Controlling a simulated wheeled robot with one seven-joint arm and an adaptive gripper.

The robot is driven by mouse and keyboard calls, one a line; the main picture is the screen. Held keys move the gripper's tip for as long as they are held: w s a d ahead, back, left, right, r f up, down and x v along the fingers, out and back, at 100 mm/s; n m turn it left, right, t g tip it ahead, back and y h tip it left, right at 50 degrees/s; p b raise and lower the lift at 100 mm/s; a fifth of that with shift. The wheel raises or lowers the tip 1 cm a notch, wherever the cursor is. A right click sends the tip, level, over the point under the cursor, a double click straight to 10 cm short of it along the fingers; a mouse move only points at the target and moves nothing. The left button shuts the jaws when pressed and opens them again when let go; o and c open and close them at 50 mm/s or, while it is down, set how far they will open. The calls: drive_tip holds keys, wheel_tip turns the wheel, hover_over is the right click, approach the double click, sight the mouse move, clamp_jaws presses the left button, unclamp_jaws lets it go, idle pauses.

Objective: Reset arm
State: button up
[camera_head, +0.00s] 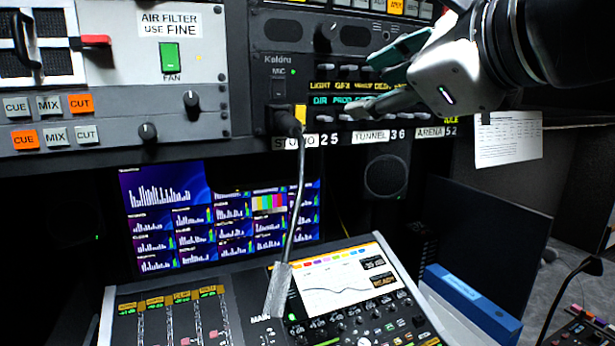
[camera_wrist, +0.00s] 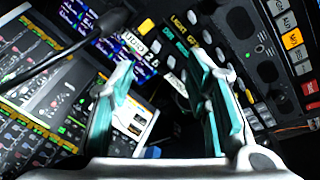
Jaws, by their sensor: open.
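My gripper (camera_head: 375,82) is at the upper right of the head view, in front of the intercom panel (camera_head: 285,85) with its lit labels. Its fingers have teal pads and point left toward the rows of keys. In the wrist view my gripper (camera_wrist: 170,85) shows two fingers spread apart with nothing between them. Part of the key row is hidden behind the fingers in the head view. I cannot tell whether a finger touches the panel.
A control panel with a green fan switch (camera_head: 170,57) is at upper left. A monitor (camera_head: 220,215) stands behind the console. A paper sheet (camera_head: 508,138) hangs at right.

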drive_tip(key=s+d+f+n+g+h, duration=0.2)
drive_tip(key=s+d+f+n+g, duration=0.1)
drive_tip(key=f+n, duration=0.4)
drive_tip(key=s+d+f+n+g+h, duration=0.2)
drive_tip(key=s+d+f+n, duration=0.2)
drive_tip(key=f+n, duration=0.3)
drive_tip(key=s+d+f+n+g+h, duration=0.2)
drive_tip(key=s+d+f+n+g, duration=0.1)
drive_tip(key=f+n, duration=0.5)
wheel_tip(320, 180, down, 4)
drive_tip(key=shift+s+d+r+g, duration=0.1)
drive_tip(key=shift+s+d+g, duration=0.3)
drive_tip(key=shift+s, duration=0.45)
drive_tip(key=shift+d, duration=0.1)
